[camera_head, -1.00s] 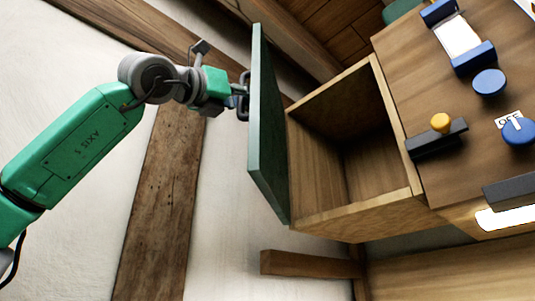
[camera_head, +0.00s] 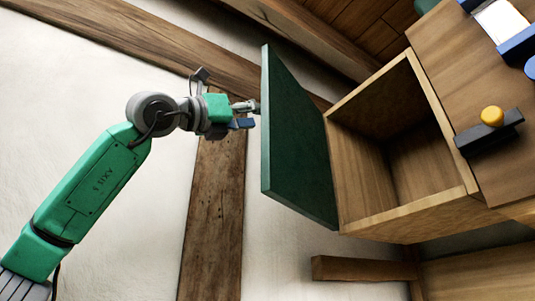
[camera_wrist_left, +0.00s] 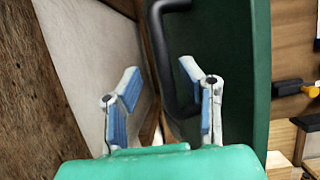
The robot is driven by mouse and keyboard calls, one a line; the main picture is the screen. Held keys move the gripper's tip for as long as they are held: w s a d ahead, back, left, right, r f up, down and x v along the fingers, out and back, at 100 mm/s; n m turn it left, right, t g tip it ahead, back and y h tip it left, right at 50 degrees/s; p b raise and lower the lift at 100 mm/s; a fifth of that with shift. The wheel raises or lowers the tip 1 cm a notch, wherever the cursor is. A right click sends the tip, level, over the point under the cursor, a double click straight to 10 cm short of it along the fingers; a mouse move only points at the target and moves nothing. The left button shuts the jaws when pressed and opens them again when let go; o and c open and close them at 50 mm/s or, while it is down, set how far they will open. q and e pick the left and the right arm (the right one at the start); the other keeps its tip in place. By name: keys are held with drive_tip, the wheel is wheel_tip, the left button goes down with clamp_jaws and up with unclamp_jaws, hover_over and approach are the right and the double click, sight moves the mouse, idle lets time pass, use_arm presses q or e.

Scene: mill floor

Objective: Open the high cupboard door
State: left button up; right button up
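The high cupboard (camera_head: 405,220) is a pale wooden box on the wall, empty inside as far as I see. Its dark green door (camera_head: 298,145) stands well open, swung out to the left, with the inner face showing. In the left wrist view the door (camera_wrist_left: 235,60) fills the right middle, with a dark curved handle (camera_wrist_left: 160,45) on it. My left gripper (camera_head: 252,108) is at the outer side of the door. Its fingers (camera_wrist_left: 160,78) are apart, with the handle between or just beyond them; I cannot tell whether they touch it. My right gripper is out of view.
A dark panel part with a yellow knob (camera_head: 492,116) sits on the wooden surface right of the cupboard. A wooden beam (camera_head: 360,268) juts out below the cupboard. A timber post (camera_head: 212,220) stands against the white wall (camera_head: 90,90), behind my arm.

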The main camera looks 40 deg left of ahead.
use_arm(q)
drive_tip(key=s+a, duration=0.5)
drive_tip(key=s, duration=0.7)
drive_tip(key=shift+f, duration=0.25)
drive_tip(key=shift+w, duration=0.1)
